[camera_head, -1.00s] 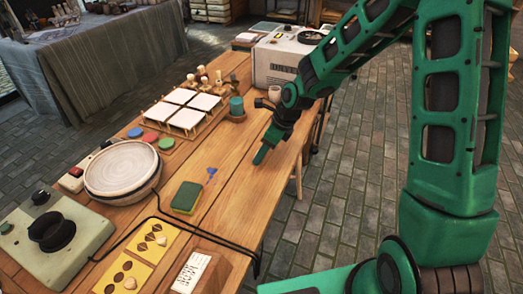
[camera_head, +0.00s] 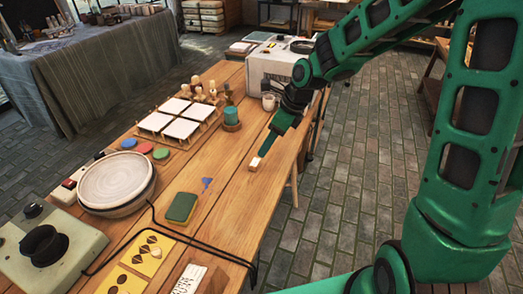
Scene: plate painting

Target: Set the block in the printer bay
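A small pale block (camera_head: 255,164) shows at the tip of my gripper (camera_head: 264,151), low over the wooden table's right part. My gripper points down and left, and its fingers are seen edge-on. I cannot tell whether they grip the block or only sit against it, nor whether the block rests on the wood. No printer bay can be made out for certain. A white boxy machine (camera_head: 262,66) stands at the table's far end; its front is partly hidden by my arm.
A teal jar (camera_head: 231,115), a cup (camera_head: 268,102) and a rack of white tiles (camera_head: 156,122) stand beyond. A round plate (camera_head: 117,180), a green-and-yellow sponge (camera_head: 182,207) and a blue piece (camera_head: 207,182) lie left. Bare wood surrounds the block. The table's right edge is close.

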